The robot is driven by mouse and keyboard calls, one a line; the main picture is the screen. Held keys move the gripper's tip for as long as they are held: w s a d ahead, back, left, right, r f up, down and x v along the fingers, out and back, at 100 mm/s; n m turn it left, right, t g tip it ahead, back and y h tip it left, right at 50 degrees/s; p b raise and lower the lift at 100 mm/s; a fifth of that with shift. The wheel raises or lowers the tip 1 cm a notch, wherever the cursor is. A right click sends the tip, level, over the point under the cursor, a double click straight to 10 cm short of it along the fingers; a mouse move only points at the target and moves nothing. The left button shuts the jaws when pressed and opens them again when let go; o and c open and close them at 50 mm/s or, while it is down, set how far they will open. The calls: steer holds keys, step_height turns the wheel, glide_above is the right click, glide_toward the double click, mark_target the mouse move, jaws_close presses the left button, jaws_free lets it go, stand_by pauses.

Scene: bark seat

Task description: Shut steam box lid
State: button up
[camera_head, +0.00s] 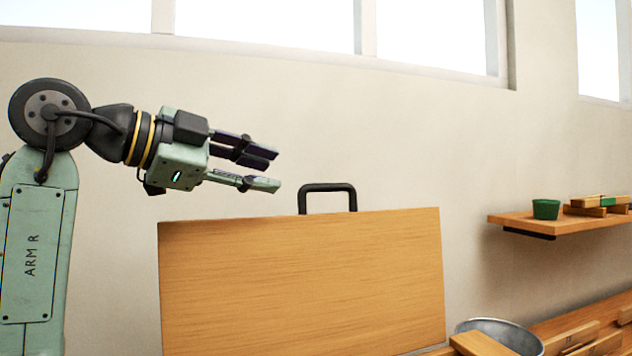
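The steam box lid (300,290) is a wide wooden panel standing upright in the lower middle of the view. A black handle (327,187) shows above its top edge. The body of the box is out of view or hidden behind the frame's lower edge. My gripper (278,171) is at the upper left, above the lid's top edge and left of the handle. Its fingers point right and are spread apart with nothing between them. It does not appear to touch the lid or handle.
A metal bowl (500,334) and wooden pieces (572,338) lie at the lower right beside the lid.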

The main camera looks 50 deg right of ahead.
mark_target(316, 185)
steer(key=shift+g+y, duration=0.3)
steer(key=p+x, duration=0.1)
steer(key=x, duration=0.6)
steer(key=p+x, duration=0.1)
steer(key=x, duration=0.3)
steer(key=shift+s+p, duration=0.3)
steer(key=shift+s, duration=0.05)
steer(key=shift+c, duration=0.3)
jaws_close()
